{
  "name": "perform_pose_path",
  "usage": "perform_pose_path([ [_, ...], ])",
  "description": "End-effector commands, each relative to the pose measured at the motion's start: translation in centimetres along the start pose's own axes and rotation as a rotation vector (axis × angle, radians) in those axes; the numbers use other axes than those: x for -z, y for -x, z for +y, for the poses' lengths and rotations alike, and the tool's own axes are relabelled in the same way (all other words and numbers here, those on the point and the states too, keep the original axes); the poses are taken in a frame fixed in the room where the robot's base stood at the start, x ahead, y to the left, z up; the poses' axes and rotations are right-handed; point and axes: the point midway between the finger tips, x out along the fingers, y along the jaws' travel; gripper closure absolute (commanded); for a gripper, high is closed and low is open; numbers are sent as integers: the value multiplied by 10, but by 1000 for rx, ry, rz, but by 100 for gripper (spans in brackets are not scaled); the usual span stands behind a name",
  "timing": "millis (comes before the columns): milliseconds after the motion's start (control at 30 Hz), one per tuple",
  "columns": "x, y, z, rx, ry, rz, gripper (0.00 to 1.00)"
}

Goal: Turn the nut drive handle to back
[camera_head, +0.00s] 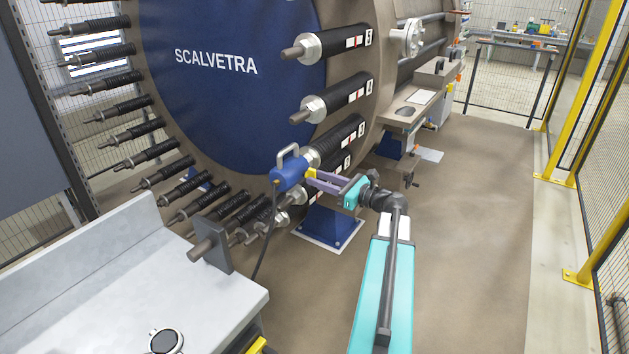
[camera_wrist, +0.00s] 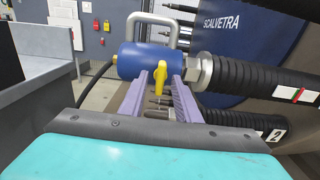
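The nut drive (camera_head: 289,171) is a blue cylinder with a grey carrying loop, seated at the end of a black ribbed bolt on the stack. It also shows in the wrist view (camera_wrist: 136,60). Its yellow handle (camera_wrist: 160,74) sticks out on the side facing my gripper and points roughly toward the wrist camera. My gripper (camera_wrist: 160,82) has its two purple fingers apart, one on each side of the yellow handle, with gaps visible beside it. In the head view, my gripper (camera_head: 316,178) reaches in from the right, its tips at the yellow handle (camera_head: 311,174).
A dark cable (camera_head: 266,235) hangs from the nut drive. Several ribbed bolts (camera_head: 335,97) ring the blue SCALVETRA end plate (camera_head: 220,110). A grey bench (camera_head: 120,290) stands at the lower left. The floor (camera_head: 470,230) to the right is clear up to the yellow-posted fence (camera_head: 566,100).

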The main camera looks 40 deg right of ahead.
Motion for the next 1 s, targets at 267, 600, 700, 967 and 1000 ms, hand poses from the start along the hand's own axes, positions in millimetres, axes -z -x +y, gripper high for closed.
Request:
perform_pose_path([
  [267,0,0,0,0,0,0,100],
  [600,2,1,0,-1,35,0,100],
  [700,2,1,0,-1,69,0,100],
  [967,2,1,0,-1,157,0,100],
  [1000,2,1,0,-1,171,0,100],
])
